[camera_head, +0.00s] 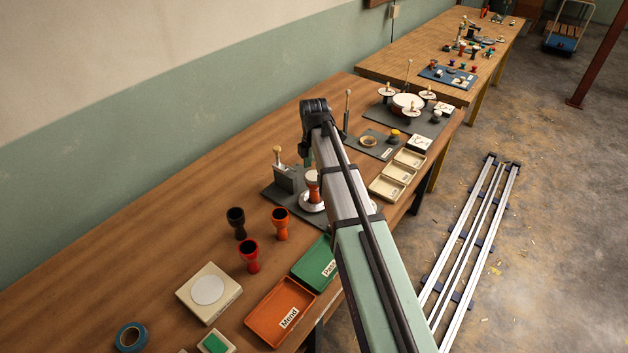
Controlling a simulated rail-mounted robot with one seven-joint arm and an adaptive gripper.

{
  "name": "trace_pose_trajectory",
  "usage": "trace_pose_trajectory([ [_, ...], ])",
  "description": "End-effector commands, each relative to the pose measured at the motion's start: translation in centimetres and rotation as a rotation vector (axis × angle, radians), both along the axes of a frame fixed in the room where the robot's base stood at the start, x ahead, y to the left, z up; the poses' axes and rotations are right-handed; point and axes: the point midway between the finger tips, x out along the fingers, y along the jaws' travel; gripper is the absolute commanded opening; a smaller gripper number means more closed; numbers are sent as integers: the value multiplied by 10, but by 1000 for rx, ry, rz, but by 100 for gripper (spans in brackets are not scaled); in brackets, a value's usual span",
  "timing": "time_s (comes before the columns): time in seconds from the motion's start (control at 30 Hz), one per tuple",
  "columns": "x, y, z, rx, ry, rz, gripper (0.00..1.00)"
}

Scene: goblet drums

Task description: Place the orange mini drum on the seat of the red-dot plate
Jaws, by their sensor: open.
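An orange mini drum (281,224), goblet-shaped with an open top, stands upright on the brown workbench. A second orange drum (314,191) with a pale top stands on a round white plate (310,207) on a dark base. My arm covers part of this drum and plate. I cannot make out a red dot on any plate, so I cannot tell which is the red-dot plate. My gripper is not visible; my arm rises over the bench and its far end is hidden behind its own links.
A black drum (237,222) and a red drum (249,256) stand close to the orange drum. The orange "Mend" tray (268,310) and green tray (311,262) lie at the front edge. A post fixture (284,177) stands behind. The bench's left back is clear.

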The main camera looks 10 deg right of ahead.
Motion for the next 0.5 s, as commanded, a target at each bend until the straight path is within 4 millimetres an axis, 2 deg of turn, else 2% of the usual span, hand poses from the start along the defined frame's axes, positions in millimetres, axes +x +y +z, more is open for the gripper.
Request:
trace_pose_trajectory([
  [0.3,1,0,56,0,-2,0,86],
  [0.5,1,0,78,0,-1,0,86],
])
